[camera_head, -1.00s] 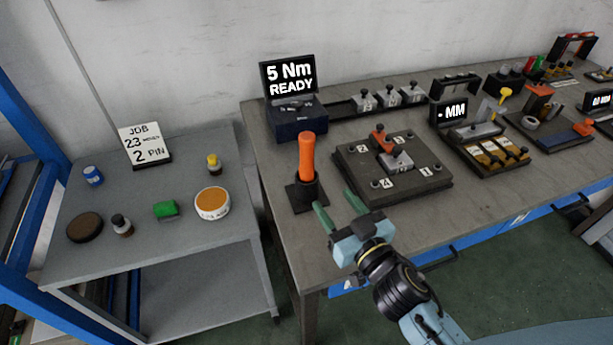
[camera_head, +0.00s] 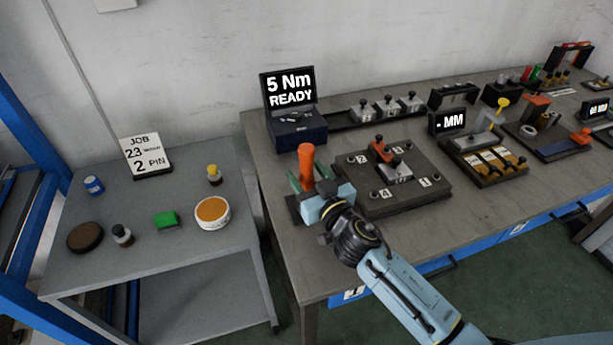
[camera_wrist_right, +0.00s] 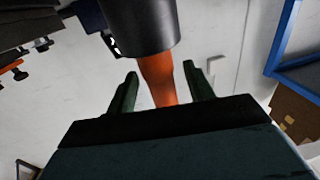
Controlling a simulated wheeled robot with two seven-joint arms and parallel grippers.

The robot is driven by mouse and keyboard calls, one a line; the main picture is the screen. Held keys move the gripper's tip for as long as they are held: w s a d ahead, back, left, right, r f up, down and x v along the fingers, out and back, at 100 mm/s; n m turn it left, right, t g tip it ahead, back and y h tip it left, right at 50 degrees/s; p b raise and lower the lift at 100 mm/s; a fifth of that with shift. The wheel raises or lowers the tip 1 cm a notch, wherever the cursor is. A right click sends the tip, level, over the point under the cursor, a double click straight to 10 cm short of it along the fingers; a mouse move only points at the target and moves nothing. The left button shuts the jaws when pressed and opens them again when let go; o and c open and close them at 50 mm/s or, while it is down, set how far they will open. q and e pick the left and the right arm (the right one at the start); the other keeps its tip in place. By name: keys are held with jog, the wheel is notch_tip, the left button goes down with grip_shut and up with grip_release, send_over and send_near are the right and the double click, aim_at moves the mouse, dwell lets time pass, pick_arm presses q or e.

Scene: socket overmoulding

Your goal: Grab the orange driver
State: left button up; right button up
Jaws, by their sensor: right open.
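The orange driver (camera_head: 306,158) stands upright in its black holder (camera_head: 293,207) near the table's left end. My right gripper (camera_head: 308,176) is at the driver, its green fingers open on either side of the orange handle. In the right wrist view the orange handle (camera_wrist_right: 159,80) shows between the two open fingers (camera_wrist_right: 161,84), with a gap on each side, and the dark holder (camera_wrist_right: 140,24) is at the top. The gripper hides the handle's lower part and most of the holder in the head view. My left gripper is not in view.
The dark fixture plate (camera_head: 405,200) lies just right of my gripper. The "5 Nm READY" display box (camera_head: 298,132) stands behind the driver. A grey side table (camera_head: 130,255) at left holds a job sign (camera_head: 147,157) and several small items.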

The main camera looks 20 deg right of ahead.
jog(key=shift+w+a, duration=0.1)
jog(key=shift+w, duration=0.25)
grip_shut()
jog(key=shift+r, duration=0.15)
